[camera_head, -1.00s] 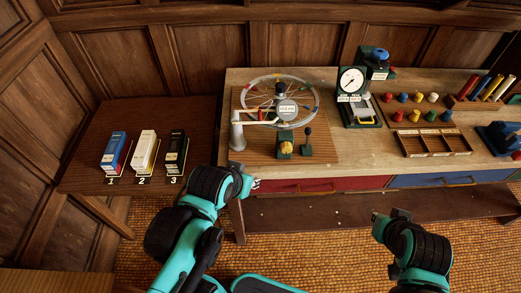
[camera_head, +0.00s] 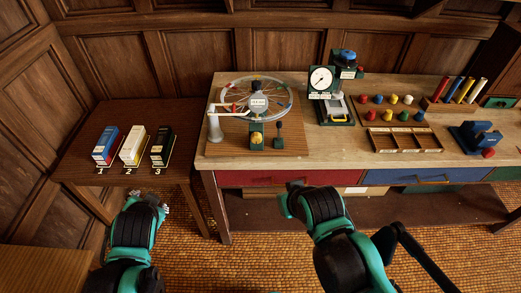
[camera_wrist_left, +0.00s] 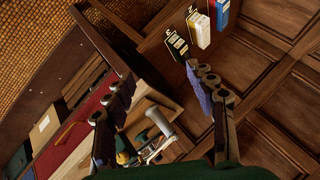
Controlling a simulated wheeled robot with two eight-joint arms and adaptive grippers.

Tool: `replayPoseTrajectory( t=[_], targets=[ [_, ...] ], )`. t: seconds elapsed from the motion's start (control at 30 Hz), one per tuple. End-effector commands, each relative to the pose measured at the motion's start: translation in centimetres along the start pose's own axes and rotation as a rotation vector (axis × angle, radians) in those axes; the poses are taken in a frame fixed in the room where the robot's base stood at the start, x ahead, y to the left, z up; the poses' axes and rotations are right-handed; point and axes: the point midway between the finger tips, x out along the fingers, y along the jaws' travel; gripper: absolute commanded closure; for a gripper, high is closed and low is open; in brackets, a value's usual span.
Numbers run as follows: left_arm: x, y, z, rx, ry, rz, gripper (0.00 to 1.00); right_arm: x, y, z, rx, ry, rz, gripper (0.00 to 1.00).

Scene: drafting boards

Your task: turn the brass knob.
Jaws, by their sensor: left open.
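The brass knob (camera_head: 257,138) sits on a small green block on the wooden board of the long bench, in front of the spoked wheel (camera_head: 282,103). In the left wrist view a yellowish knob (camera_wrist_left: 122,158) shows low, partly hidden by a finger. My left gripper (camera_head: 163,200) is in front of the side table, left of the bench and well apart from the knob. In the left wrist view its fingers (camera_wrist_left: 160,92) are spread with nothing between them. My right arm is at lower centre, but its gripper cannot be made out.
A small black lever (camera_head: 279,134) stands right of the knob. A crank arm with a grey post (camera_head: 215,128) stands to its left. The side table (camera_head: 85,172) holds three numbered boxes. A dial gauge (camera_head: 321,80) and an organiser tray (camera_head: 405,151) occupy the bench farther right.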

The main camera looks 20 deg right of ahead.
Motion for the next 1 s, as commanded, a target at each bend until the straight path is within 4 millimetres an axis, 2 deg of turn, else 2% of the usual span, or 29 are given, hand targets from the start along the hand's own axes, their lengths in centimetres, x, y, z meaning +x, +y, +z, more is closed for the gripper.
replayPoseTrajectory(
  t=[0.03,0.1,0.17,0.27,0.4,0.5,0.6,0.73,0.87,1.0],
  targets=[
    [1.8,0.3,-2.2,0.202,0.029,-0.050,0.44,0.6,0.0,0.4,0.000,0.000,0.000,1.00],
    [3.6,0.6,-5.2,0.497,0.059,-0.138,0.44,1.0,0.0,0.7,0.000,0.000,0.000,1.00],
    [4.9,1.4,-7.9,0.747,0.082,-0.219,0.44,1.4,0.0,1.0,0.000,0.000,0.000,1.00],
    [6.5,3.8,-12.6,1.159,0.108,-0.375,0.44,2.0,0.0,1.4,0.000,0.000,0.000,1.00],
    [7.5,9.3,-18.5,1.697,0.108,-0.635,0.44,2.8,0.0,2.0,0.000,0.000,0.000,1.00],
    [7.4,13.9,-21.6,2.011,0.080,-0.829,0.44,3.2,0.0,2.3,0.000,0.000,0.000,1.00],
    [6.9,17.9,-23.4,2.240,0.033,-1.002,0.44,3.5,0.0,2.5,0.000,0.000,0.000,1.00],
    [6.2,21.3,-24.4,2.414,-0.024,-1.155,0.44,3.8,0.0,2.7,0.000,0.000,0.000,1.00],
    [6.2,22.5,-25.1,2.478,-0.056,-1.219,0.44,3.8,0.0,2.7,0.000,0.000,0.000,1.00],
    [7.4,22.1,-26.4,2.484,-0.063,-1.222,0.44,3.9,0.0,2.8,0.000,0.000,0.000,1.00]
  ],
)
